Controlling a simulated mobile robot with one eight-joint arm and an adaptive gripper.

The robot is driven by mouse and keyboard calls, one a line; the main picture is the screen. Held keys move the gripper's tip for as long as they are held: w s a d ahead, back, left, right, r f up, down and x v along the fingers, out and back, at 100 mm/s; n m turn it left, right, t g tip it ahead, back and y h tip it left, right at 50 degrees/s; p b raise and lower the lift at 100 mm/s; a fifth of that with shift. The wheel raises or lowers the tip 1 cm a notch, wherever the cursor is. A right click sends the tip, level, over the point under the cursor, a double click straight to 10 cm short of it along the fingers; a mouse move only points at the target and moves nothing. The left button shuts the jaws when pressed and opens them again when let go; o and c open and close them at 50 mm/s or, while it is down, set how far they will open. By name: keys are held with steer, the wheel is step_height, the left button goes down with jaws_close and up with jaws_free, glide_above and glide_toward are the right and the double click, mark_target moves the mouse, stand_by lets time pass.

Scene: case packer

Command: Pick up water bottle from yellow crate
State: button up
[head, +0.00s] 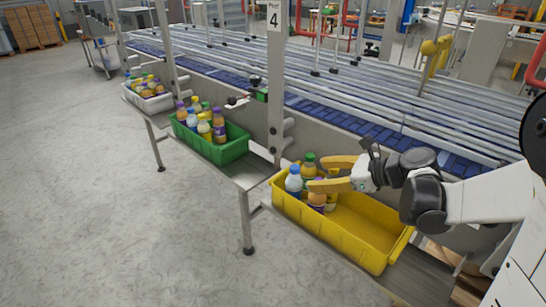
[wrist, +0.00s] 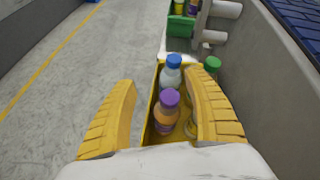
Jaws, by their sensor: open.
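The yellow crate (head: 355,240) sits on the near end of the metal shelf, with several bottles at its left end. A clear bottle with a blue cap (head: 293,180), which looks like the water bottle, stands there upright; in the wrist view it (wrist: 171,74) is at the crate's far end. An orange bottle with a purple cap (wrist: 167,110) stands nearer, between my fingers in the picture. A green-capped bottle (head: 309,171) stands behind. My gripper (head: 318,174) is open above the bottles, fingers pointing left; it also shows in the wrist view (wrist: 165,95). No bottle is visibly gripped.
A green crate (head: 225,148) and a grey-white crate (head: 155,103), both with bottles, stand further left. A metal post (head: 275,80) with a number 4 sign rises behind the shelf. The conveyor (head: 350,125) runs behind. The yellow crate's right part is empty.

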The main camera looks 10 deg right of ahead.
mark_target(298, 168)
steer(key=shift+w+d+m+t+y, duration=0.4)
steer(key=shift+w+d+m, duration=0.35)
steer(key=shift+d+m, duration=0.35)
steer(key=b+x, duration=0.1)
steer(key=x, duration=0.4)
steer(key=shift+a+f, duration=0.1)
steer(key=b+x, duration=0.2)
steer(key=x, duration=0.4)
steer(key=shift+w, duration=0.15)
steer(key=shift+d, duration=0.2)
jaws_close()
